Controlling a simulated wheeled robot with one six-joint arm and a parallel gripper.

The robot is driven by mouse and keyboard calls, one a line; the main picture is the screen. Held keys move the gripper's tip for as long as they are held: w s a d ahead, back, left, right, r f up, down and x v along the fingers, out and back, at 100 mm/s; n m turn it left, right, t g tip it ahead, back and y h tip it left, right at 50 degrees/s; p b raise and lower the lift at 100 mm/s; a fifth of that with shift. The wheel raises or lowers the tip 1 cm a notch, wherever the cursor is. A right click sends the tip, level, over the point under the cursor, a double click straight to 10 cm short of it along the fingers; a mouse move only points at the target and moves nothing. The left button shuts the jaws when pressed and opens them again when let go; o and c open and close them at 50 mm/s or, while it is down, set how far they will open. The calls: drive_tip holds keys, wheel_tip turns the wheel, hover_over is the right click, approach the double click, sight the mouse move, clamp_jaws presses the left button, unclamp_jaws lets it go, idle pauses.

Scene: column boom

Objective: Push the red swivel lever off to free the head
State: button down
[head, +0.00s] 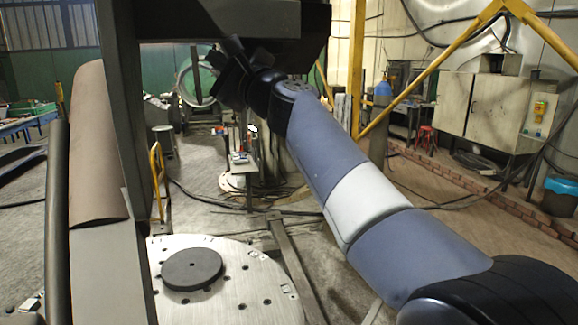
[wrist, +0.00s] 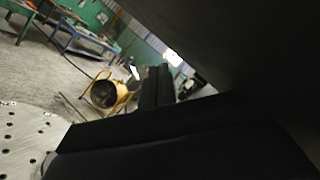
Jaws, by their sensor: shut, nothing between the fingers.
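I cannot make out the red swivel lever in either view. The head, which I take to be the dark block on the boom (head: 235,18), spans the top of the head view beside the dark column (head: 122,130). My gripper (head: 236,52) is shut and empty, just under the boom's underside. Whether it touches the boom is hard to tell. In the wrist view my gripper's black fingers (wrist: 158,80) point away toward the hall, with a large dark surface (wrist: 240,50) close above and to the right. The lever's side of the boom is hidden.
A round metal plate (head: 240,290) with holes carries a dark disc (head: 192,269) at the lower left. A curved brown panel (head: 95,150) stands left of the column. A yellow frame (head: 355,80), grey cabinet (head: 485,108) and blue bin (head: 560,195) are at right.

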drive_tip(key=shift+d+f+n+g, duration=0.1)
drive_tip(key=shift+d+n+g, duration=0.05)
drive_tip(key=shift+n+g, duration=0.2)
drive_tip(key=shift+b, duration=0.4)
